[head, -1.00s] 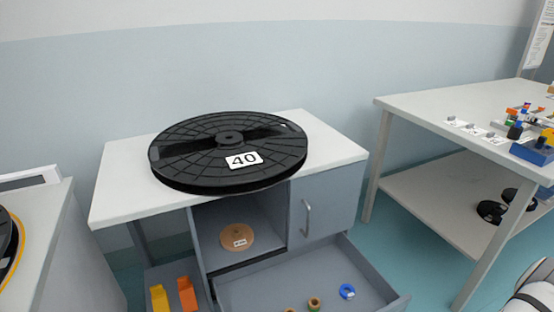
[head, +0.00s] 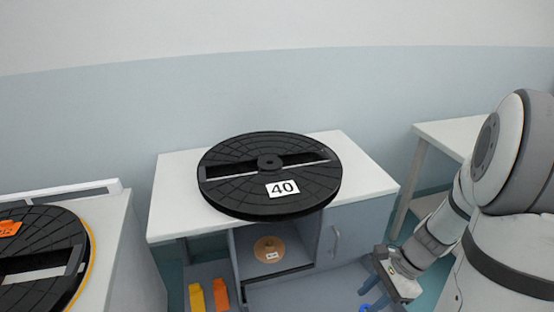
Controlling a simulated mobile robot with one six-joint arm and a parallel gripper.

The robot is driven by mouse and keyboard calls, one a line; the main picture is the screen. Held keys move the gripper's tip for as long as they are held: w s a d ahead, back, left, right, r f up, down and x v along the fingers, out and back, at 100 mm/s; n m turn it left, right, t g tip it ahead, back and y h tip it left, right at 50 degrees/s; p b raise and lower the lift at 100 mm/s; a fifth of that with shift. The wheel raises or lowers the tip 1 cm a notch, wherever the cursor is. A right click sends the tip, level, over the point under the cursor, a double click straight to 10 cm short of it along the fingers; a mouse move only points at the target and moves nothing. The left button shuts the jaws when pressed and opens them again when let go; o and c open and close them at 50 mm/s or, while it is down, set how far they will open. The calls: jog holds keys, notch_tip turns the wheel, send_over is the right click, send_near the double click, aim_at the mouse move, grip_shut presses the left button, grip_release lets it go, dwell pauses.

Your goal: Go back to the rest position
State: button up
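My arm comes in from the right in the head view. My gripper (head: 374,293) is low in the picture, over the right part of the open drawer (head: 300,291). Its two blue fingers point down and left and stand apart, with nothing seen between them. A bit of a blue ring (head: 363,308) shows at the bottom edge, just below the fingers; I cannot tell whether they touch. The rest of the drawer's contents are out of frame or hidden.
A large black reel marked 40 (head: 269,175) lies on the white-topped cabinet (head: 175,205). A tan disc (head: 269,249) sits in its open shelf. Yellow (head: 197,298) and orange (head: 221,294) blocks stand lower left. Another black reel (head: 45,240) lies at left. A white table (head: 452,134) is behind my arm.

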jog(key=s+a+r+n+t+h+p, duration=0.2)
jog(key=r+n, duration=0.5)
jog(key=r, duration=0.4)
jog(key=s+a+r+n+t+h+p, duration=0.1)
jog(key=r+n+p, duration=0.5)
jog(key=r, duration=0.6)
jog(key=s+a+n+h, duration=0.1)
jog(key=a+n+h, duration=0.1)
jog(key=a, duration=0.1)
jog(key=shift+a+r+n+t+h+p, duration=0.2)
jog(key=shift+r+n+t+h+p, duration=0.1)
jog(key=shift+t+p, duration=0.1)
jog(key=shift+s, duration=0.2)
